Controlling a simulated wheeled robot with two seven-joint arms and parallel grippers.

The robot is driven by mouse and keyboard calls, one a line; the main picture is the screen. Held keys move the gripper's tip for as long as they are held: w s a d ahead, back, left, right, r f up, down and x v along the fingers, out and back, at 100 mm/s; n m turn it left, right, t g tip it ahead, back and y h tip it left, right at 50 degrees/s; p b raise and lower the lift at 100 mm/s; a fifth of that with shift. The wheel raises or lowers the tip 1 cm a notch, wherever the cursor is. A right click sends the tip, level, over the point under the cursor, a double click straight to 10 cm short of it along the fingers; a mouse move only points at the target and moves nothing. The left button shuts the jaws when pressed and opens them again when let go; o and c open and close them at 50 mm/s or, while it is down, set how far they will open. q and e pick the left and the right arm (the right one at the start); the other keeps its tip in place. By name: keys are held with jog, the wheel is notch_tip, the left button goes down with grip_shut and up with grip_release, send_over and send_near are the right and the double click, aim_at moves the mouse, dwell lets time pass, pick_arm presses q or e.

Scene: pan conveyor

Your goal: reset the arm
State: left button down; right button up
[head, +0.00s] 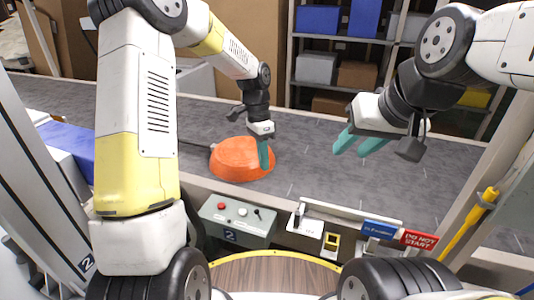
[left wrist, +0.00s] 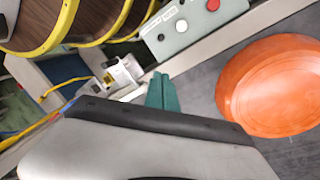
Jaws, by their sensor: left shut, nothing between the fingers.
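An orange pan (head: 236,158) lies on the grey conveyor, its dark handle (head: 195,144) pointing left. It looks bottom up, and its round face (left wrist: 275,85) fills the right of the left wrist view. My left gripper (head: 264,153) is shut and empty, fingers pointing down in front of the pan's right side in the head view. In the left wrist view its teal fingers (left wrist: 162,92) are together and apart from the pan. My right gripper (head: 359,146) is open and empty above the belt, right of the pan.
The conveyor belt (head: 310,165) is clear right of the pan. A control box (head: 238,220) with buttons stands at the near edge, beside a fixture with a red "DO NOT START" tag (head: 419,240). Shelves with bins (head: 316,67) stand behind. A yellow-handled tool (head: 480,213) is at right.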

pick_arm(q)
jog(key=s+a+r+n+t, duration=0.4)
jog(key=s+a+r+n, duration=0.1)
jog(key=s+r, duration=0.4)
jog(key=s+a+r+n+t, duration=0.4)
jog(key=s+r+n, duration=0.3)
jog(key=s+r, duration=0.3)
jog(key=shift+s+a+t+h, duration=0.3)
jog(key=shift+s+a+h, duration=0.1)
jog(key=shift+s+a, duration=0.3)
